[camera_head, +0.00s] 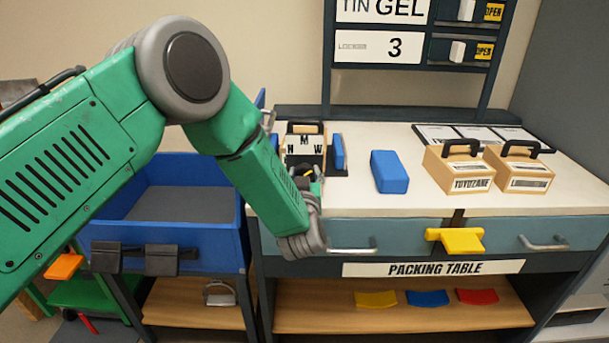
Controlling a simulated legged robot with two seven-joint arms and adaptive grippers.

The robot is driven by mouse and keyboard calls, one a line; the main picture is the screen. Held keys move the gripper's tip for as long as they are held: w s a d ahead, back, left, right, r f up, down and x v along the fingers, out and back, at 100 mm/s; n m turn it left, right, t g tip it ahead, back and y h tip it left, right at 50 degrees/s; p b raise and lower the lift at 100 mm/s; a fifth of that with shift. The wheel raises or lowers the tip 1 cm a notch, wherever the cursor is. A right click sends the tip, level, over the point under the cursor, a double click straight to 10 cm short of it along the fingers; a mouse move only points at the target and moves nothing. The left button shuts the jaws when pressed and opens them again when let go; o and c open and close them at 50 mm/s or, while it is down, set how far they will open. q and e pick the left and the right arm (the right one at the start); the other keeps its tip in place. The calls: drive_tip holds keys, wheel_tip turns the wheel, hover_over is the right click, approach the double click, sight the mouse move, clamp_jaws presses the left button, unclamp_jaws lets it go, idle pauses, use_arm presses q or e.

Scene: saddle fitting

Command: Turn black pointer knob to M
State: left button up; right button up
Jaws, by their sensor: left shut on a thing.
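A dial block with a white face (292,146) stands at the left end of the packing table. Its letters N, M and W show, with M highest in the middle. The black pointer knob (300,171), with a small yellow mark, sits below the letters and is partly hidden by my left arm. My left gripper (308,182) is at the knob and shut on it; its fingers are small and mostly covered by my green forearm. I cannot tell exactly which letter the pointer faces. My right gripper is not in view.
A blue upright piece (339,152) stands just right of the dial. A blue block (389,171) and two handled wooden boxes (458,172) (519,169) stand further right. A blue bin (180,219) is at left. A yellow piece (456,240) sticks out at the table's front.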

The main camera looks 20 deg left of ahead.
use_arm(q)
drive_tip(key=shift+d+f+n, duration=0.1)
drive_tip(key=shift+d+n, duration=0.05)
drive_tip(key=shift+n, duration=0.55)
drive_tip(key=n, duration=0.4)
drive_tip(key=shift+n, duration=0.3)
drive_tip(key=n+b, duration=0.1)
drive_tip(key=n, duration=0.3)
drive_tip(key=shift+s+f+n, duration=0.1)
drive_tip(key=shift+n, duration=0.2)
drive_tip(key=o, duration=1.2)
